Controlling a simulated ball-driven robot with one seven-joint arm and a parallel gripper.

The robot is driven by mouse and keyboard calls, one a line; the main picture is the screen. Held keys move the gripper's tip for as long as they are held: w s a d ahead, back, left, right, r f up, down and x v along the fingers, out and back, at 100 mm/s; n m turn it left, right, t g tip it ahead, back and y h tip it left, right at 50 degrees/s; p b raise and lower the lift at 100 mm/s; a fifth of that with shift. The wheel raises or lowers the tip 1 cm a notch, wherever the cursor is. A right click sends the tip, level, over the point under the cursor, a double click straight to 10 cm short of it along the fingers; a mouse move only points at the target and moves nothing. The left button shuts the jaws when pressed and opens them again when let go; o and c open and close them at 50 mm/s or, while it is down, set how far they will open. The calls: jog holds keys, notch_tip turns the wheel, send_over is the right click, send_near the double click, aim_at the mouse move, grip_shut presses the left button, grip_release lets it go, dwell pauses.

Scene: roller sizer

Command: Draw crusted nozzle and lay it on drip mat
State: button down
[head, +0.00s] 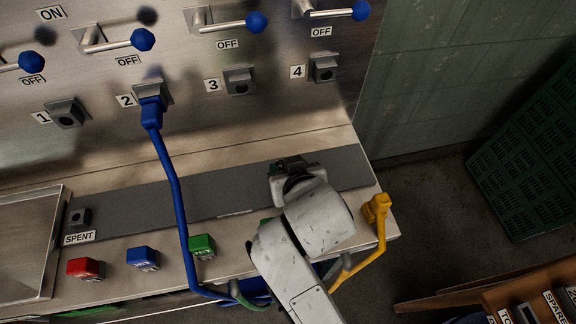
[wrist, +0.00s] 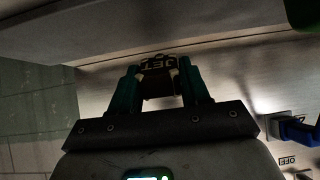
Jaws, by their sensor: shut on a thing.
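My gripper (head: 288,164) is over the right part of the long grey mat (head: 225,200) on the bench. In the wrist view its two teal fingers (wrist: 160,78) are shut on a dark block-like piece with pale "JET" lettering (wrist: 158,62), which I take for the nozzle. Most of this piece is hidden behind the gripper in the head view. I cannot tell whether it touches the mat. I cannot make out any crust on it.
A blue plug (head: 151,112) with a blue hose (head: 177,190) sits in socket 2. Sockets 1, 3 (head: 238,82) and 4 (head: 322,69) look empty. Red (head: 85,268), blue (head: 142,258) and green (head: 202,246) blocks line the front edge. A yellow plug (head: 377,208) stands right.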

jog(key=shift+f+b, duration=0.4)
jog(key=shift+f, duration=0.3)
jog(key=shift+c, duration=2.3)
grip_release()
jog(key=shift+s+r, duration=0.1)
jog(key=v, duration=1)
jog(key=shift+s+r, duration=0.15)
jog(key=shift+s, duration=0.1)
